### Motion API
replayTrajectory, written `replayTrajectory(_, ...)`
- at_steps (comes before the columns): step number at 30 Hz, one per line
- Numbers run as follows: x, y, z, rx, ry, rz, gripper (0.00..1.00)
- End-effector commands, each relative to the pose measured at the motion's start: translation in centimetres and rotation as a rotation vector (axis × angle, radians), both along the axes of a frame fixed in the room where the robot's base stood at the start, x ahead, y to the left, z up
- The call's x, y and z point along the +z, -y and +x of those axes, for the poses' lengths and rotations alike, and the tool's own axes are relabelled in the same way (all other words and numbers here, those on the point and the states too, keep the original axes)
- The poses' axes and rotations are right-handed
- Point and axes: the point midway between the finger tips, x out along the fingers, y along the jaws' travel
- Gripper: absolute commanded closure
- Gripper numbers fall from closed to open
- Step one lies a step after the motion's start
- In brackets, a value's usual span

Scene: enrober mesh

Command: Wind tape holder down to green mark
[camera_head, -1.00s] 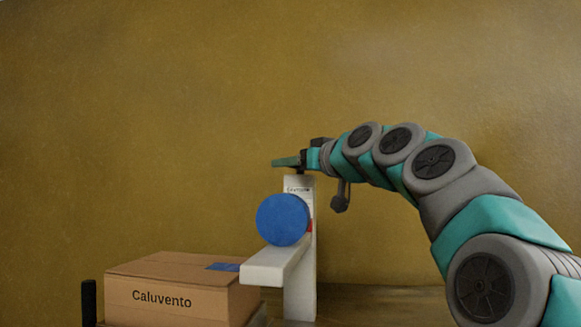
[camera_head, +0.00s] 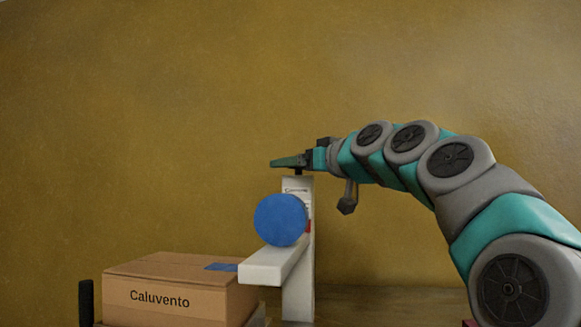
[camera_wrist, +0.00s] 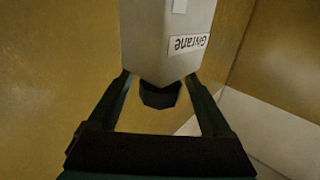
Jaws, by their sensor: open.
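The tape holder is a white post (camera_head: 298,295) with a white arm (camera_head: 272,264) jutting toward the lower left and a blue tape roll (camera_head: 281,219) at the post's front. A red patch (camera_head: 309,226) shows at the post's right edge. I see no green mark. My gripper (camera_head: 287,161) is level at the top of the post in the head view. In the wrist view its two fingers (camera_wrist: 158,80) are open on either side of a dark knob (camera_wrist: 160,95) at the end of the post. I cannot tell whether they touch the knob.
A cardboard box (camera_head: 160,299) marked "Caluvento" stands left of the post. A dark upright piece (camera_head: 86,301) stands at its left. A plain ochre wall (camera_head: 150,120) is behind. Space left of the gripper and above the box is clear.

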Motion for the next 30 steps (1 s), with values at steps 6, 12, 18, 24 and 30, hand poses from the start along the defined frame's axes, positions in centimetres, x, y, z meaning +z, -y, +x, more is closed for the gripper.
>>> replayTrajectory(6, 0.0, 2.0, -2.9, -0.001, 0.004, 0.001, 0.17)
replayTrajectory(12, 0.2, 3.3, -4.6, -0.002, 0.007, 0.001, 0.17)
replayTrajectory(18, 0.2, 3.4, -4.7, -0.002, 0.005, 0.0, 0.17)
replayTrajectory(24, 0.2, 3.4, -4.7, -0.001, 0.004, 0.0, 0.17)
replayTrajectory(30, 0.1, 3.4, -4.7, -0.001, 0.004, 0.0, 0.17)
